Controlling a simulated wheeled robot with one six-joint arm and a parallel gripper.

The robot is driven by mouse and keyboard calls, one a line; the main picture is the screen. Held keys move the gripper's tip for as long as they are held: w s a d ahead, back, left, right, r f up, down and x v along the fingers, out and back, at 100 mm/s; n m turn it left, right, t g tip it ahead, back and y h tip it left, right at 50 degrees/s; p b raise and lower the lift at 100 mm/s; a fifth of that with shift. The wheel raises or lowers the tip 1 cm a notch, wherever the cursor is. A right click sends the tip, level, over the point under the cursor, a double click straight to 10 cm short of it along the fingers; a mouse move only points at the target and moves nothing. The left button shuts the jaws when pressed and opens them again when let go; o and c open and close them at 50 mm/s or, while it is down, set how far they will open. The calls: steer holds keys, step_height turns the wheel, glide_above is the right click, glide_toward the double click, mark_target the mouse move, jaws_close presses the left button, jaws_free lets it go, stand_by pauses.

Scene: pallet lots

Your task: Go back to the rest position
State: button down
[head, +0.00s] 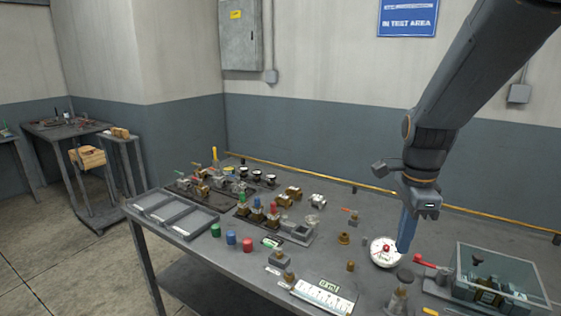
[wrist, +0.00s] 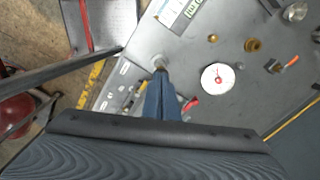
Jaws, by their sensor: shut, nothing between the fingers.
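My gripper (head: 405,240) is above the right part of the grey workbench (head: 225,265). Its blue fingers point down and are closed together with nothing between them. In the head view they overlap the right edge of a white round dial (head: 384,252) with a red centre. In the wrist view my gripper (wrist: 161,75) shows as a blue wedge, and the white dial (wrist: 218,79) lies to its right, apart from it. Whether the fingertips touch anything below is hard to tell.
A clear-covered box (head: 500,262) stands at the bench's right end, with a red handle (head: 430,261) beside it. Trays (head: 172,213), coloured caps (head: 231,238) and brass fittings (head: 343,239) cover the left and middle. A wall lies behind; the space above the bench is free.

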steer(key=s+a+f+n+b, duration=0.1)
steer(key=s+a+f+n, duration=0.2)
steer(key=n, duration=0.6)
steer(key=s+a+f+n+t+b, duration=0.1)
steer(key=s+a+f+n, duration=0.3)
steer(key=n, duration=0.6)
step_height(320, 180, down, 3)
steer(key=a, duration=0.2)
steer(key=shift+a+n+b, duration=0.3)
